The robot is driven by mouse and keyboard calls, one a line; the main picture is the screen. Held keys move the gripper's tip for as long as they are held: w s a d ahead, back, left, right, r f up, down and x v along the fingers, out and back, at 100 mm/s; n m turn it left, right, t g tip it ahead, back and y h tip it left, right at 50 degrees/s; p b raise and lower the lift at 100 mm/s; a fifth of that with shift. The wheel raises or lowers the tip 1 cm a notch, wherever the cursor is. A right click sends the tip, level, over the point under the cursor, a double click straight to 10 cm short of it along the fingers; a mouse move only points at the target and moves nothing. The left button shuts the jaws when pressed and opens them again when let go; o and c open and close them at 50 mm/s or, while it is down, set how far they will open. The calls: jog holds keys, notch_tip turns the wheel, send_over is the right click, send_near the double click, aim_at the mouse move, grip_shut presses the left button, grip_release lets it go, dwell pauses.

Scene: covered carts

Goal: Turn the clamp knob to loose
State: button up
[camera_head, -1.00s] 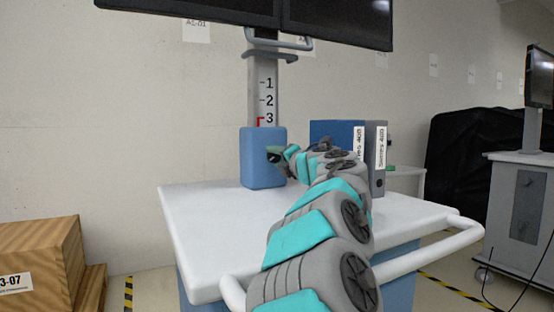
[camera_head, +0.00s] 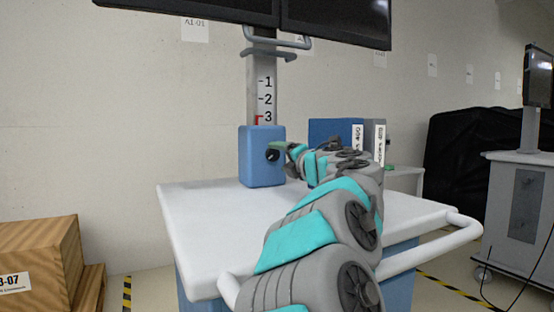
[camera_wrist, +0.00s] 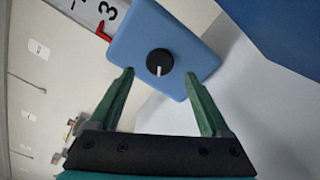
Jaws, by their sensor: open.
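The clamp knob (camera_wrist: 159,62) is a round black knob with a white pointer line, on the face of a blue clamp block (camera_wrist: 141,32). In the head view the knob (camera_head: 272,154) shows dark on the blue block (camera_head: 260,172) at the foot of the column. My gripper (camera_wrist: 160,78) is open, its two green fingers pointing at the block. The knob lies ahead of and between the fingertips, and nothing is held. In the head view my gripper (camera_head: 283,152) is just right of the knob. I cannot tell whether a finger touches the block.
The grey column (camera_head: 263,85) carries a scale with 1, 2, 3 and a red marker, below dark monitors (camera_head: 335,22). Binders (camera_head: 375,135) stand behind my arm. The white cart top (camera_head: 210,210) is clear at left; a white handle (camera_head: 430,255) runs along its front.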

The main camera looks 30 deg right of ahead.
jog(key=s, duration=0.4)
jog(key=shift+s, duration=0.15)
